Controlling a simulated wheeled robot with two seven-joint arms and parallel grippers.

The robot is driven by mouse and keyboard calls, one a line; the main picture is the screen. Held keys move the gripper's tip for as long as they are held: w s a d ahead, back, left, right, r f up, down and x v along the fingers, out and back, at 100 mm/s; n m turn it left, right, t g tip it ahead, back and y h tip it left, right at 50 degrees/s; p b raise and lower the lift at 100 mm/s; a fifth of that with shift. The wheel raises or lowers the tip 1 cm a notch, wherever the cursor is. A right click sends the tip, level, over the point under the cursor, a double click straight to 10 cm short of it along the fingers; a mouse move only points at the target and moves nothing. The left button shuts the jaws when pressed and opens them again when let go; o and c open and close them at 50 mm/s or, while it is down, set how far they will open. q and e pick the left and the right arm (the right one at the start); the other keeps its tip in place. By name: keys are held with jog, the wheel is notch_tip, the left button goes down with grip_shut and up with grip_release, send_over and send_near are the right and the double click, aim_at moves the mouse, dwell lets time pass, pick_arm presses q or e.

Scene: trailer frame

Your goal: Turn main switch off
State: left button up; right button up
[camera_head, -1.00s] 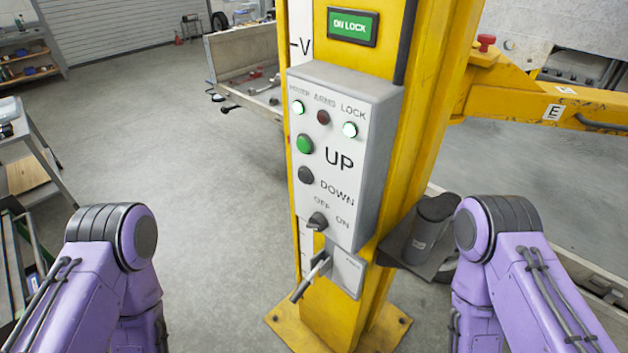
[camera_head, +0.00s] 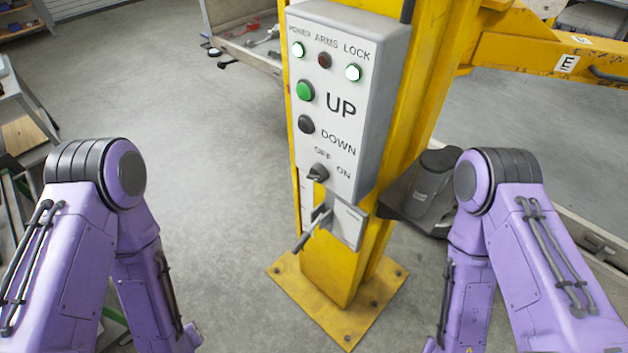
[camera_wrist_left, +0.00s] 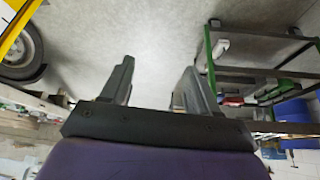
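The main switch (camera_head: 318,174) is a black rotary knob low on the grey control box (camera_head: 370,110), beneath the OFF and ON labels. I cannot tell surely which label it points to. The box is fixed to a yellow post. Above the knob are a black DOWN button (camera_head: 306,124) and a green UP button (camera_head: 305,90). The POWER and LOCK lamps are lit; the ARMS lamp is dark red. My left gripper (camera_wrist_left: 157,82) is open and empty in the left wrist view, with floor beyond it. Neither gripper shows in the head view, only my purple arms, either side of the post.
A lever (camera_head: 312,230) sticks out below the box. A dark holder (camera_head: 420,195) juts from the post's right, near my right arm. A yellow lift arm (camera_head: 530,52) extends right. Shelving (camera_wrist_left: 260,75) shows in the left wrist view. The floor left of the post is clear.

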pick_arm(q)
jog(key=shift+o, duration=0.5)
jog(key=w+d+r+t+b, duration=0.1)
jog(key=w+d+t+b, duration=0.1)
jog(key=w, duration=0.6)
jog(key=shift+d+h, duration=0.35)
jog(key=shift+h, duration=0.05)
jog(key=w+d+r+m+t+h+b, duration=0.2)
jog(key=w+d+r+t, duration=0.15)
jog(key=w, duration=0.25)
jog(key=m+t+h+b, duration=0.35)
jog(key=m+h, duration=0.85)
jog(key=m, duration=0.6)
send_near(313, 179)
jog(key=b+x, duration=0.6)
jog(key=x, duration=0.3)
jog(key=shift+w+d+b, duration=0.2)
jog(key=shift+w+b, duration=0.1)
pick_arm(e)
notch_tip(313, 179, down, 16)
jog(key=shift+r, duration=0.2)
